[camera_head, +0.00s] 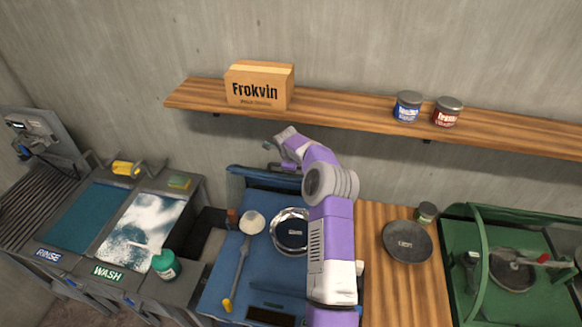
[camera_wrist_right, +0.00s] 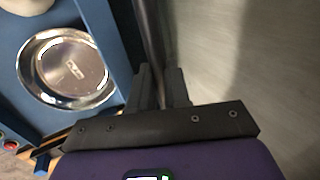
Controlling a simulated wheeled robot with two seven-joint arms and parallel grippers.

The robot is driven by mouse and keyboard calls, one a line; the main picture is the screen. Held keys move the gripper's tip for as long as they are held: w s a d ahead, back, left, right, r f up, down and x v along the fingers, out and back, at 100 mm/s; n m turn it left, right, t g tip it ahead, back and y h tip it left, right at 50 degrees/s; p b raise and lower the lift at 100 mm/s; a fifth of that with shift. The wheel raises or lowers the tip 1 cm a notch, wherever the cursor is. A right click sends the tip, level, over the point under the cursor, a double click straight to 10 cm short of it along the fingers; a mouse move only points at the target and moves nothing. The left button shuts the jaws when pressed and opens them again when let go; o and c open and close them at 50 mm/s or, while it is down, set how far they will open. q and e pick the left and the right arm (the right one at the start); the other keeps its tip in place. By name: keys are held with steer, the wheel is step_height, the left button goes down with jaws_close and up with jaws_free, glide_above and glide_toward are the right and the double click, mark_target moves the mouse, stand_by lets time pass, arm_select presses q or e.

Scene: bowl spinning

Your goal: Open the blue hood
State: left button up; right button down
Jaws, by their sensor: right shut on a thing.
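The blue hood (camera_head: 243,171) shows as a raised blue frame along the back of the blue station (camera_head: 215,291), partly hidden by my right arm. My right gripper (camera_head: 272,143) is above the back of the station, near the wall. In the right wrist view, the fingers of my right gripper (camera_wrist_right: 160,88) are closed around a dark bar (camera_wrist_right: 151,40) beside the blue frame (camera_wrist_right: 106,30). The bar appears to be part of the hood, but the exact contact is hard to see. My left gripper is not in view.
A metal bowl (camera_head: 289,241), a white bowl (camera_head: 252,222) and a yellow-tipped tool (camera_head: 240,270) are on the blue station. A wooden shelf (camera_head: 350,115) with a Frokvin box (camera_head: 258,88) is on the wall above. A dark plate (camera_head: 407,243) lies on the wood at right.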

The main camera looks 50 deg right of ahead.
steer(key=shift+s+a+f, duration=0.2)
steer(key=shift+a+f, duration=0.05)
steer(key=shift+f, duration=0.3)
steer(key=c, duration=1.2)
jaws_free()
steer(key=shift+o, duration=0.2)
steer(key=v, duration=0.8)
steer(key=shift+w+d+b, duration=0.2)
steer(key=shift+d+b, duration=0.05)
steer(key=shift+b, duration=0.15)
steer(key=shift+r, duration=0.2)
